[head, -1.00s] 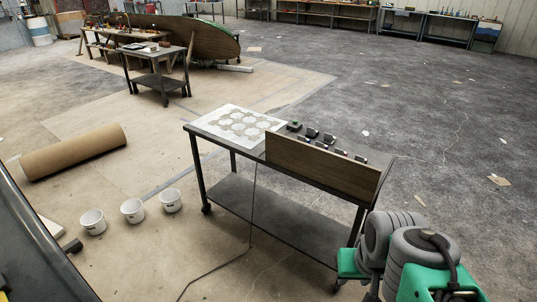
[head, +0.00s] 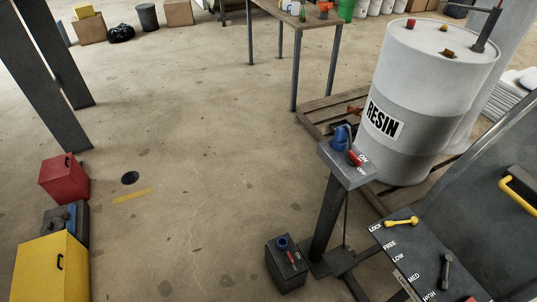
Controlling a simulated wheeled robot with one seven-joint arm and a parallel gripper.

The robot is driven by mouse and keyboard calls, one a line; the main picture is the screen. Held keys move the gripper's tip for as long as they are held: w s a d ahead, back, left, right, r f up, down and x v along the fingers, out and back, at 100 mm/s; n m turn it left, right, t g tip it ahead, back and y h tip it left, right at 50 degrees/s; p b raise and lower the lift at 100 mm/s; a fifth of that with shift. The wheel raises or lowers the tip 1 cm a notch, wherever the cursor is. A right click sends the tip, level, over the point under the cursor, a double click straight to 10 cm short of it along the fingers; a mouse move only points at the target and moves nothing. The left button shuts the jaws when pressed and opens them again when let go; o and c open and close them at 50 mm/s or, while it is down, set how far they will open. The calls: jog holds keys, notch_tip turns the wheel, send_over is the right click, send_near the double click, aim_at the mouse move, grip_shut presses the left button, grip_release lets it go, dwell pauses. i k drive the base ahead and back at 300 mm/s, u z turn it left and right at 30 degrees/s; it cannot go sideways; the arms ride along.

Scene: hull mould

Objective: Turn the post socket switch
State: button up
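A grey post (head: 328,218) stands right of centre in the head view, with a tilted box top (head: 335,160) on it. The box carries a blue socket (head: 341,136) and a red switch (head: 355,158). White ON lettering is beside the switch, with a second small label below it. I cannot tell for sure which way the switch is set. A lower grey box (head: 286,272) on the floor to the left also has a blue socket (head: 282,243) and a red switch (head: 291,257). My gripper is not in view.
A RESIN drum (head: 428,105) stands on a wooden pallet (head: 322,118) behind the post. A dark lever panel (head: 425,262) with a yellow lever (head: 401,222) is at lower right. Red (head: 64,180) and yellow (head: 48,272) boxes stand at left. The middle floor is mostly clear.

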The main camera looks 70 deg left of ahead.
aim_at(354, 160)
jog(key=u, duration=1.75)
jog(key=i, duration=0.95)
jog(key=u, duration=0.35)
